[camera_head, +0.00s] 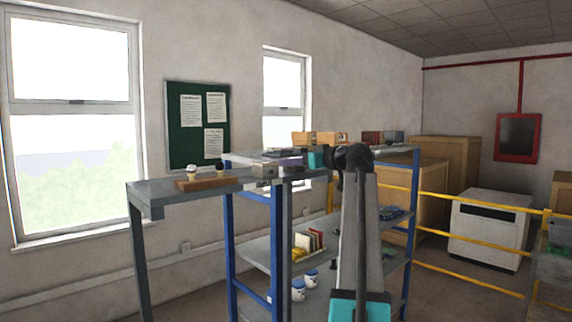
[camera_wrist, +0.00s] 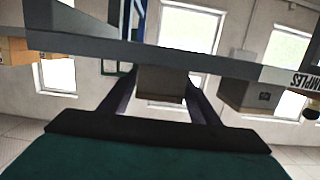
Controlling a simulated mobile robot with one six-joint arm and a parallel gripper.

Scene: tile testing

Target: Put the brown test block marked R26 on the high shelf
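In the wrist view, which hangs upside down, a plain brown-grey block (camera_wrist: 161,84) shows between the two dark fingers of my gripper (camera_wrist: 161,72). The fingers lie along its sides; I cannot tell whether they press on it. A second block (camera_wrist: 249,96) with a small dark mark is beside it; neither mark R26 nor any other code is readable. In the camera_head view my gripper (camera_head: 291,163) is small, low over the grey ledge near the blue-posted rack (camera_head: 278,245). A small grey block (camera_head: 264,171) stands to its left.
A brown tray (camera_head: 207,183) with two small knobbed items stands on the grey ledge (camera_head: 155,190). Cardboard boxes (camera_head: 303,138) and dark binders (camera_head: 383,137) stand on the rack's top. White tubs (camera_head: 298,290) are lower down. Yellow rails (camera_head: 465,282) run at right.

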